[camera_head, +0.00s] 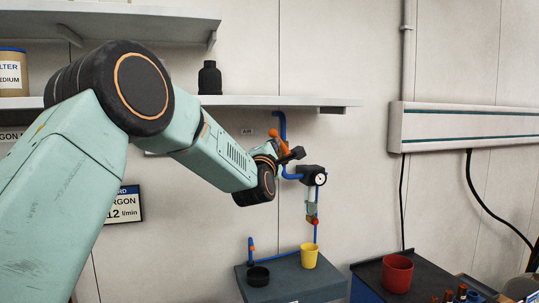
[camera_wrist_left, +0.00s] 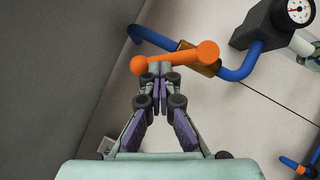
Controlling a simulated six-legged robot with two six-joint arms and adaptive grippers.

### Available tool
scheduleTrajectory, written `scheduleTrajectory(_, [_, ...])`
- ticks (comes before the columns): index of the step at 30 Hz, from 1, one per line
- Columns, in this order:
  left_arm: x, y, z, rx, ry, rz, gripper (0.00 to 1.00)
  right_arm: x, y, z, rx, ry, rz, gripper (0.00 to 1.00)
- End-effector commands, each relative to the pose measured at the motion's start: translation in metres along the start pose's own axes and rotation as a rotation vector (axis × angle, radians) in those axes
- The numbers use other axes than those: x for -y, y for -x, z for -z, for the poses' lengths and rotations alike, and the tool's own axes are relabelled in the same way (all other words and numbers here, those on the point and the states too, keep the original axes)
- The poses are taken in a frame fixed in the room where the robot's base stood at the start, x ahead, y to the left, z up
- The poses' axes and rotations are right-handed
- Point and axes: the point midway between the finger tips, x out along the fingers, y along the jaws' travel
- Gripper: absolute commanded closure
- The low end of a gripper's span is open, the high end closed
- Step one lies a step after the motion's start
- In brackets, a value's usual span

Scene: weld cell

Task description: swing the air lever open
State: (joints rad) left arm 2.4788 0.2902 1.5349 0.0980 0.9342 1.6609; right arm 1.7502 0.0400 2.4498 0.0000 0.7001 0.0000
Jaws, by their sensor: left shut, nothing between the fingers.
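The air lever is an orange bar with a round knob at one end; it shows in the left wrist view (camera_wrist_left: 175,58) and in the head view (camera_head: 277,138). It sits on a brass valve body (camera_wrist_left: 197,64) in the blue pipe (camera_wrist_left: 238,73), at an angle to the pipe. My left gripper (camera_wrist_left: 155,70) is shut and empty. Its fingertips are right at the lever near the knob; I cannot tell whether they touch. In the head view the gripper (camera_head: 292,154) is small and partly covers the valve. My right gripper is not in view.
A black gauge unit (camera_head: 314,176) is just right of my left gripper. Below are a grey bench (camera_head: 290,280) with a yellow cup (camera_head: 309,256) and a dark cart top (camera_head: 374,275) with a red cup (camera_head: 397,273).

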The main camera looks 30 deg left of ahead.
Motion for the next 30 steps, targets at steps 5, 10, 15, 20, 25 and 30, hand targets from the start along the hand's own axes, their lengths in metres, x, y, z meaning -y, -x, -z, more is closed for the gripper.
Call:
scheduleTrajectory(5, [-0.009, -0.006, -0.008, 0.000, -0.110, 0.070, 1.00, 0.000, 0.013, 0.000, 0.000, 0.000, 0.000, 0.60])
scheduleTrajectory(10, [-0.010, -0.009, -0.013, -0.001, -0.195, 0.126, 1.00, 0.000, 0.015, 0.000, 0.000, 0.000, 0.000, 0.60])
scheduleTrajectory(15, [-0.010, -0.012, -0.017, 0.000, -0.196, 0.127, 1.00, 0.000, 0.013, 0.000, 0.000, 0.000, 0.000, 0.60])
scheduleTrajectory(20, [-0.010, -0.014, -0.021, -0.001, -0.194, 0.126, 1.00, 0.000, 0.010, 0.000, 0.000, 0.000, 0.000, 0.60])
scheduleTrajectory(25, [-0.012, -0.015, -0.023, -0.001, -0.193, 0.124, 1.00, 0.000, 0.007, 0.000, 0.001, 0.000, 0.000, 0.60])
scheduleTrajectory(30, [-0.012, -0.016, -0.025, -0.002, -0.192, 0.124, 1.00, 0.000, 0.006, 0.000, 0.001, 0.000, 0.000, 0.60])
